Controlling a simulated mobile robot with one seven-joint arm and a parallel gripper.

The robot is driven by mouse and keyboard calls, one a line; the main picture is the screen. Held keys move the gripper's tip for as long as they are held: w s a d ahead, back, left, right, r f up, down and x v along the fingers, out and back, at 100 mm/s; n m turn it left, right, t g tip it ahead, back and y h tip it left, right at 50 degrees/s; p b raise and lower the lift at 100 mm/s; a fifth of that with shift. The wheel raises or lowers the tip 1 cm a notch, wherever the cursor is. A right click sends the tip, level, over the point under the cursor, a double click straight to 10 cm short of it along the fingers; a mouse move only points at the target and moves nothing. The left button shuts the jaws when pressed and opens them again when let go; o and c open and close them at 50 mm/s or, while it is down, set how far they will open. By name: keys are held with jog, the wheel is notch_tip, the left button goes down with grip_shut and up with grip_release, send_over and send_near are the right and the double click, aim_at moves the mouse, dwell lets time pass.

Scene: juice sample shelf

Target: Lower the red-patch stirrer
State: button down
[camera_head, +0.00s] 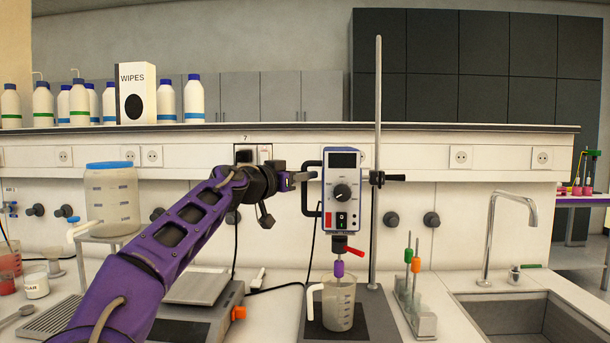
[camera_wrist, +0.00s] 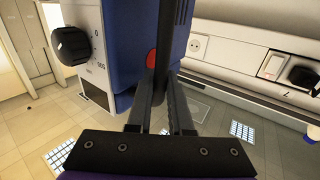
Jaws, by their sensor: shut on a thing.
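The stirrer (camera_head: 341,185) is a white and blue box with a display and a dial, mounted high on an upright metal rod (camera_head: 378,100). A red patch shows on its left side; it also shows in the wrist view (camera_wrist: 151,60). A black handle (camera_head: 308,200) stands out from that side. My gripper (camera_head: 304,176) is at the handle from the left. In the wrist view the fingers are shut on the dark handle bar (camera_wrist: 166,40). The shaft with a purple collar (camera_head: 339,269) points down into a beaker (camera_head: 338,305); the shaft's lower end is hard to make out.
A black clamp knob (camera_head: 394,177) is on the rod and a red lever (camera_head: 354,251) is under the stirrer. A rack (camera_head: 420,318) with orange and green-topped pieces stands right of the base, before the sink (camera_head: 520,318). A hotplate-like device (camera_head: 195,318) lies left.

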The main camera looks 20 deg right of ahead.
jog(key=shift+f, duration=0.5)
jog(key=c, duration=1.1)
grip_release()
jog(key=shift+r, duration=0.1)
jog(key=shift+s+a+r, duration=0.1)
jog(key=shift+a, duration=0.05)
jog(key=v, duration=1.7)
